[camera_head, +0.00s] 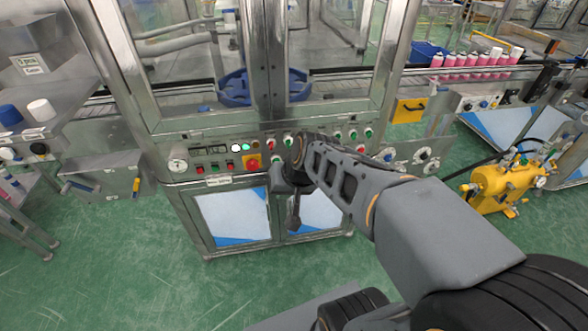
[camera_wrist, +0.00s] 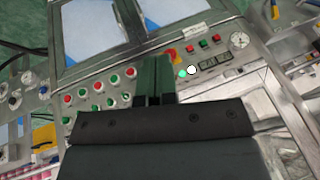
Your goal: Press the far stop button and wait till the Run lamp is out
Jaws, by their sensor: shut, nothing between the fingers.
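The control panel (camera_head: 215,152) runs across the front of the metal machine. Several red and green buttons sit on it; a red stop button (camera_wrist: 130,72) shows left of my fingers in the wrist view. Which button is the far stop is not readable. I cannot read which is the Run lamp. My gripper (camera_head: 294,222) points down in front of the panel, its empty fingers (camera_wrist: 155,64) together. My arm hides part of the panel.
A red button on a yellow plate (camera_head: 252,162) sits left of my gripper. A gauge (camera_head: 178,165) is at the panel's left end. A yellow pump unit (camera_head: 492,188) stands right. Green floor is clear at lower left.

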